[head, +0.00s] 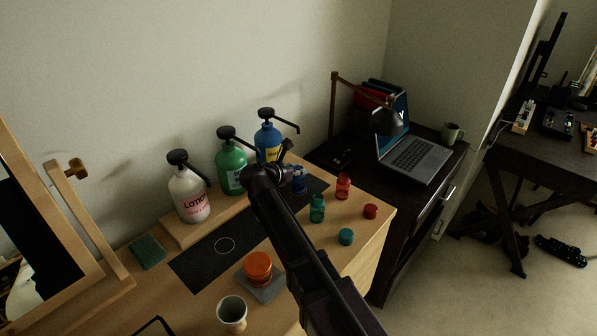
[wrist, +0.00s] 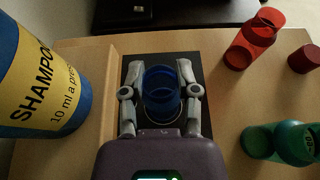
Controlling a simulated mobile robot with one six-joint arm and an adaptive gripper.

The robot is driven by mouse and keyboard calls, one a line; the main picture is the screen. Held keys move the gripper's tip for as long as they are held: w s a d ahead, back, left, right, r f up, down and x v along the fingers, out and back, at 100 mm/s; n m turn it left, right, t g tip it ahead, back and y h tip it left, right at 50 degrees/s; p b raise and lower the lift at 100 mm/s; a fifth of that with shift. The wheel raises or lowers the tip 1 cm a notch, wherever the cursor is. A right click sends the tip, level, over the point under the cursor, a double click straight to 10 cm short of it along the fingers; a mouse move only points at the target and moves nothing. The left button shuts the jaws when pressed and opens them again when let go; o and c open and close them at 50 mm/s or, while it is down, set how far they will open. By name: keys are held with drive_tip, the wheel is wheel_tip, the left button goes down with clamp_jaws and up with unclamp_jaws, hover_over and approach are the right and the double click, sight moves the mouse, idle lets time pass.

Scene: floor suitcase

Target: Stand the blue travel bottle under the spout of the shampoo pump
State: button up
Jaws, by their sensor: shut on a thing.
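The blue travel bottle (head: 299,184) is at the right part of the dark mat, below the spout tip of the shampoo pump in the head view. In the wrist view the bottle (wrist: 161,104) is upright with an open top. My gripper (wrist: 160,72) is shut on it, one finger on each side. The shampoo pump (head: 268,137) is a blue bottle with a black head and spout, on a wooden ledge; its yellow label (wrist: 45,85) shows at left in the wrist view. I cannot tell whether the travel bottle touches the mat.
Green (head: 230,167) and white lotion (head: 189,195) pumps share the ledge. Green (head: 317,209) and red (head: 343,186) travel bottles and loose red (head: 370,211) and teal (head: 346,237) caps lie right of the mat (head: 203,262). An orange jar (head: 258,267) and a cup (head: 232,312) stand in front.

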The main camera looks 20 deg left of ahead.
idle(0.3)
drive_tip(key=o, duration=1)
drive_tip(key=shift+f, duration=0.1)
drive_tip(key=shift+r, duration=0.25)
drive_tip(key=shift+p+v, duration=1.45)
drive_tip(key=shift+v, duration=2.3)
